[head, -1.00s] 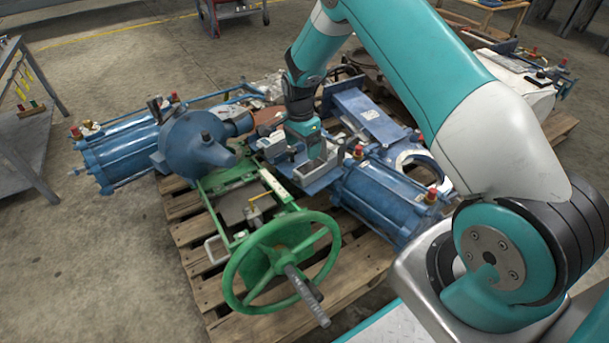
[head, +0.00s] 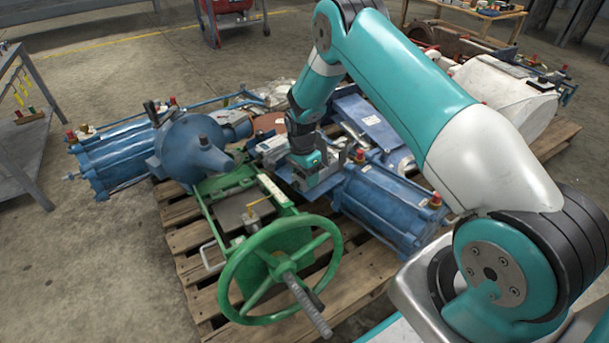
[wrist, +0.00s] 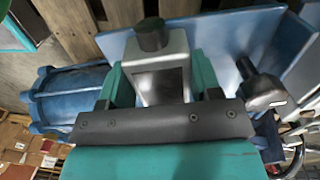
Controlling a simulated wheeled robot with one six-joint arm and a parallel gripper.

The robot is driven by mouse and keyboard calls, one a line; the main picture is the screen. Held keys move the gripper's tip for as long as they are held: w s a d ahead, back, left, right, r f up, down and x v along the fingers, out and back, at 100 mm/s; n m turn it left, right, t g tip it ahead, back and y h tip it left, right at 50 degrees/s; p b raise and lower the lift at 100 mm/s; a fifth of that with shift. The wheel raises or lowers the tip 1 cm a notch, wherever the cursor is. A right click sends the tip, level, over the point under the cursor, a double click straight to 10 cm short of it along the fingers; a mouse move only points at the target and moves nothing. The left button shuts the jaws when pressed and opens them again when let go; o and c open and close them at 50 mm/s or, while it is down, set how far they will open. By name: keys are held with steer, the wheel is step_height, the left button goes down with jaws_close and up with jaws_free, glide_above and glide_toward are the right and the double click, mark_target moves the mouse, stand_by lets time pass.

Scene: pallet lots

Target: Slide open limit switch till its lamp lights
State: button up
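My gripper (wrist: 163,80) points down, its two teal fingers on either side of a grey metal box with a round black cap (wrist: 152,38), which looks like the limit switch. The fingers lie very close to both sides of the box; whether they press on it is not clear. In the head view my gripper (head: 314,170) is low over a blue bracket (head: 337,184), and the fingertips and box are mostly hidden. A second grey part with a black knob (wrist: 262,92) stands to the right in the wrist view. I make out no lit lamp.
A green frame with a large handwheel (head: 232,285) stands in front on the wooden pallet (head: 185,240). Blue cylinders lie left (head: 115,160) and right (head: 385,205) of my gripper.

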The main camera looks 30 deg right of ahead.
steer(key=c, duration=0.7)
steer(key=shift+w+a+r+p, duration=0.1)
steer(key=shift+w+r+p, duration=0.1)
steer(key=shift+p, duration=0.25)
steer(key=shift+w+f, duration=0.15)
steer(key=shift+w, duration=0.05)
steer(key=o, duration=1.3)
steer(key=shift+c, duration=0.2)
step_height(320, 180, up, 17)
steer(key=w+p, duration=0.1)
steer(key=p, duration=0.5)
steer(key=shift+w, duration=0.2)
steer(key=shift+a, duration=0.1)
